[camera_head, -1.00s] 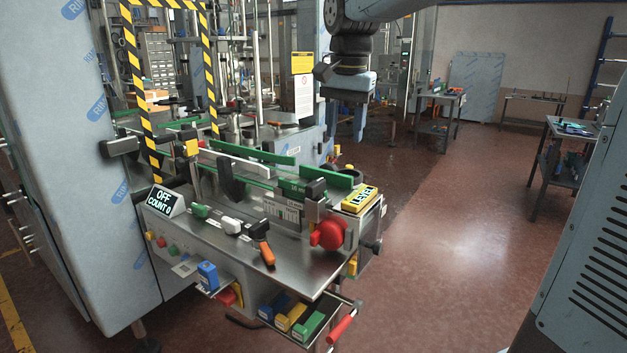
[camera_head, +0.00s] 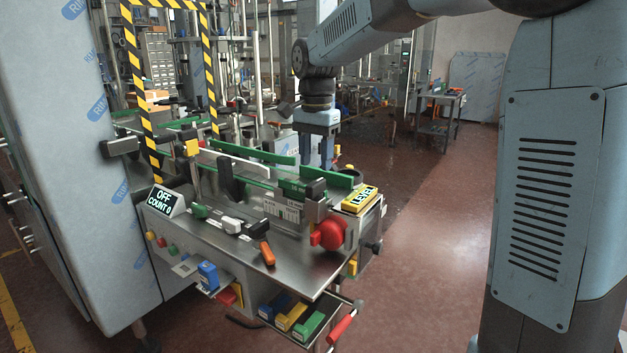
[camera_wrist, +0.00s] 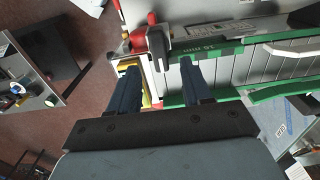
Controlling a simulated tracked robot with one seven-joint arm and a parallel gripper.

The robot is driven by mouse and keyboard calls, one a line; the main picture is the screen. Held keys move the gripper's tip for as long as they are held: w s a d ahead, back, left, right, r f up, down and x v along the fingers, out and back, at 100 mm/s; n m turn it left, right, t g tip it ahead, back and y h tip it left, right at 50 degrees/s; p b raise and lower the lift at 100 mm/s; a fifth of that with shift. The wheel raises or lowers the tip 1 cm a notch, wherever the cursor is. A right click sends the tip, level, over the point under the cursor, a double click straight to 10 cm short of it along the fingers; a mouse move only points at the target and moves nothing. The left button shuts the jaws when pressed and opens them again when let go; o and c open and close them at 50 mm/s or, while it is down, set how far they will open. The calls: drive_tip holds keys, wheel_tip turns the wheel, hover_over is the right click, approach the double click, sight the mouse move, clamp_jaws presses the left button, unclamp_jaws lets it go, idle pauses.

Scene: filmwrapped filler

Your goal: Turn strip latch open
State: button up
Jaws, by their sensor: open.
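I cannot tell for sure which part is the strip latch. My gripper (camera_head: 318,152) is open and empty, pointing down above and behind the strip's right end. In the wrist view its two blue fingers (camera_wrist: 158,78) are apart, on either side below the clamp-like part.
A yellow "LEVEL" box (camera_head: 359,199) and a red round knob (camera_head: 331,233) are at the bench's right end. A tall film-wrapped cabinet (camera_head: 75,150) stands left. Open floor (camera_head: 435,220) lies right.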

sight(315, 182)
drive_tip(key=shift+f, duration=2.95)
drive_tip(key=shift+c, duration=0.4)
clamp_jaws()
drive_tip(key=shift+a, duration=0.2)
drive_tip(key=shift+d+r, duration=0.1)
drive_tip(key=shift+d, duration=0.05)
